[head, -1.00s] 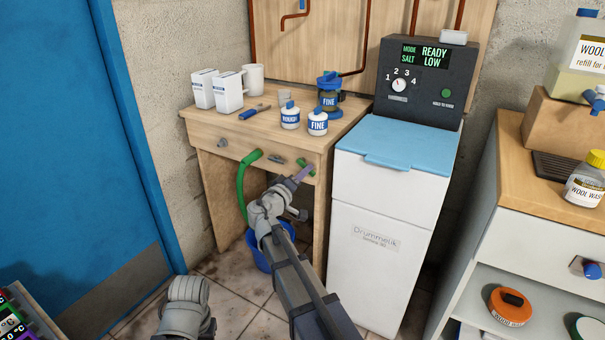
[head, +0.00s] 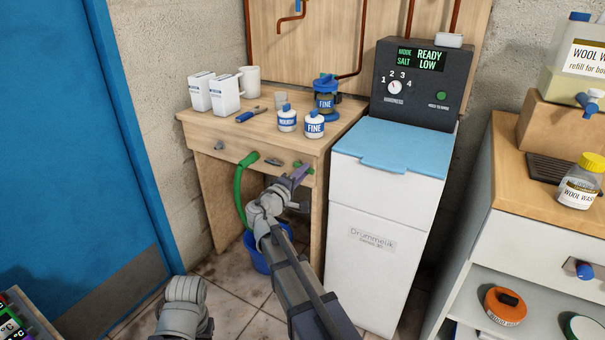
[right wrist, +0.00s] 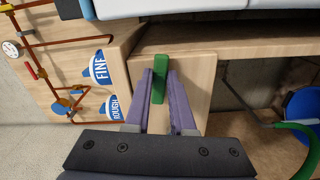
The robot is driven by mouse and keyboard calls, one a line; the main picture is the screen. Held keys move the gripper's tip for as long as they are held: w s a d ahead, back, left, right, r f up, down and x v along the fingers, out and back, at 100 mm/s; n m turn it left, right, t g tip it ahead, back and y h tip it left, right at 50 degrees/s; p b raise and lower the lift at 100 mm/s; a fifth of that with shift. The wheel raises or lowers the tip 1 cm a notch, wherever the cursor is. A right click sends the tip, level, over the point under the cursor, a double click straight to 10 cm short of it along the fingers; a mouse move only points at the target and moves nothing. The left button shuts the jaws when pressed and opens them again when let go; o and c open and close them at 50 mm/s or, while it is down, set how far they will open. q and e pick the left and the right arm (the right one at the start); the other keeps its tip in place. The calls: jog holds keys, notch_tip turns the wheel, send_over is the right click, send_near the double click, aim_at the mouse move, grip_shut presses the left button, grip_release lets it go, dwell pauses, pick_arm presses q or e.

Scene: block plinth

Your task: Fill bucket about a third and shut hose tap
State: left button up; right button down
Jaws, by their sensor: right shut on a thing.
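The green hose (head: 239,190) hangs from the wooden bench front and runs down towards the blue bucket (head: 257,256) on the floor. My right arm partly covers the bucket, and the water level inside is hidden. The green tap handle (right wrist: 160,78) stands out from the bench front, right of the hose. My right gripper (head: 302,172) is at the handle. In the right wrist view its purple fingers (right wrist: 160,82) are shut on the handle, one on each side. The bucket (right wrist: 302,112) and hose (right wrist: 306,150) also show at that view's right. My left gripper is not in view.
The bench top (head: 215,125) holds white packs (head: 225,92), a mug, two small tubs (head: 314,126) and a blue-lidded container. A white softener cabinet (head: 375,230) stands close to the right of my arm. A blue door (head: 75,160) is at left.

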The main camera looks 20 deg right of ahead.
jog(key=c, duration=0.8)
grip_release()
jog(key=shift+o, duration=0.2)
jog(key=v, duration=0.7)
jog(key=shift+s+a, duration=0.25)
jog(key=shift+a, duration=0.1)
